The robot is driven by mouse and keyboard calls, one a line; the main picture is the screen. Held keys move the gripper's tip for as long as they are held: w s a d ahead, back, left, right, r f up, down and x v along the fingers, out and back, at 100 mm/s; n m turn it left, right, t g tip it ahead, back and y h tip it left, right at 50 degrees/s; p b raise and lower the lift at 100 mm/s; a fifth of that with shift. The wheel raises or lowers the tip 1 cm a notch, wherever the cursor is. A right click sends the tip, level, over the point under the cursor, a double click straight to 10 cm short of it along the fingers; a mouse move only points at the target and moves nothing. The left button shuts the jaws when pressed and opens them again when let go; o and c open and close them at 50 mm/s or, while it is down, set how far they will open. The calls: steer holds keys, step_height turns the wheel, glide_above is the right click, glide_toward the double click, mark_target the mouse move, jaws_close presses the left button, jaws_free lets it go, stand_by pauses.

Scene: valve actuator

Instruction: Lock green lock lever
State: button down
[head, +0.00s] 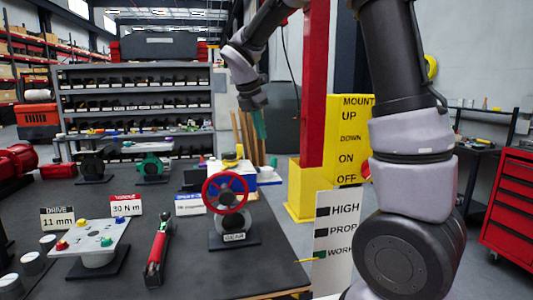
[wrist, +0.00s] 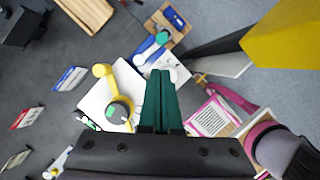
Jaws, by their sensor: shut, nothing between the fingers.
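My gripper (head: 259,124) hangs above the far right corner of the dark table. Its green fingers (wrist: 160,100) are shut together with nothing between them. In the wrist view, a blue lever (wrist: 150,50) with a round teal-green end (wrist: 162,38) lies beyond the fingertips, apart from them. A small green part (wrist: 110,112) shows by the yellow-handled fitting (wrist: 103,71) on a white plate, left of the fingers. A small green piece (head: 273,161) shows at the table's far right in the head view. I cannot tell which of these is the green lock lever.
A red handwheel valve (head: 225,192) stands in front of the yellow fitting. A green valve (head: 152,165), a red-handled tool (head: 158,245) and a plate with coloured knobs (head: 92,238) are on the table. A yellow sign (head: 350,140) and red post (head: 317,80) stand to the right.

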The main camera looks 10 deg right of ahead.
steer(key=x, duration=0.9)
steer(key=shift+w+d+f, duration=0.1)
steer(key=shift+w+f, duration=0.05)
steer(key=shift+f, duration=0.25)
